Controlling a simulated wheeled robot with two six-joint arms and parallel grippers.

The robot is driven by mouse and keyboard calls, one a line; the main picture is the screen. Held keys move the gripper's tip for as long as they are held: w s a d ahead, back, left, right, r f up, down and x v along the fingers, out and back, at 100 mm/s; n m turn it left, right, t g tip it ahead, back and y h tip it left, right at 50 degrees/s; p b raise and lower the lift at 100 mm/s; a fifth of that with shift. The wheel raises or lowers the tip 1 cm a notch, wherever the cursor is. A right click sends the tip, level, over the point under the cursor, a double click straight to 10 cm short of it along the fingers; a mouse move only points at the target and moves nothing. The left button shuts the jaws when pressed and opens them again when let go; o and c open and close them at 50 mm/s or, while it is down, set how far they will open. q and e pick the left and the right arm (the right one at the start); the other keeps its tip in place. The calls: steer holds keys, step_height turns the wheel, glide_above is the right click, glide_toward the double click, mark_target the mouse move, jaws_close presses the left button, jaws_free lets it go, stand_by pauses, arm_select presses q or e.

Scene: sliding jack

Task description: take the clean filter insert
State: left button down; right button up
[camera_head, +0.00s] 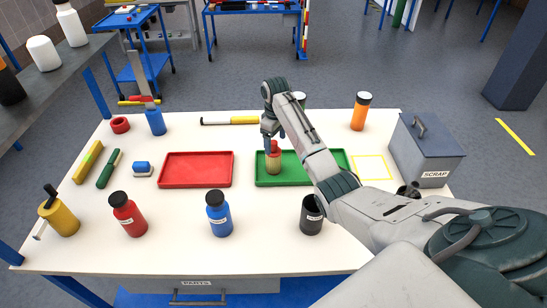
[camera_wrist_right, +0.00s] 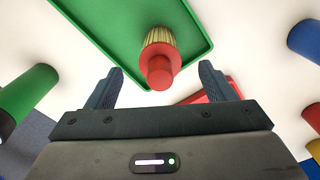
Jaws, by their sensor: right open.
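The filter insert (camera_head: 273,162) has a cream pleated body and a red cap. It stands upright in the green tray (camera_head: 322,154), near the tray's left end. My right gripper (camera_head: 269,142) is open just above the insert. In the right wrist view the insert (camera_wrist_right: 157,42) shows between and beyond the two open fingers (camera_wrist_right: 162,68), its red knob towards me. Neither finger visibly touches it. My right forearm hides part of the green tray. My left gripper is out of view.
An empty red tray (camera_head: 196,169) lies left of the green one. A blue bottle (camera_head: 219,214), a red bottle (camera_head: 128,214) and a black cup (camera_head: 311,215) stand in front. An orange bottle (camera_head: 361,111) and the grey scrap box (camera_head: 426,150) stand at right.

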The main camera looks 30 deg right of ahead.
mark_target(273, 150)
steer(key=f, duration=0.1)
steer(key=f+p, duration=0.1)
steer(key=f, duration=0.1)
steer(key=f+p, duration=0.1)
steer(key=shift+w+a+f, duration=0.15)
steer(key=shift+w+f, duration=0.15)
steer(key=shift+w, duration=0.1)
steer(key=shift+f, duration=0.55)
steer(key=shift+c, duration=1.2)
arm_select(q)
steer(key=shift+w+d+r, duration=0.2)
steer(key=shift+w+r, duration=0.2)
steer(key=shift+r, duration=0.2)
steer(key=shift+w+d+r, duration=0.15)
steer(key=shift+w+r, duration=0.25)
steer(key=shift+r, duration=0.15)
arm_select(e)
steer(key=c, duration=0.8)
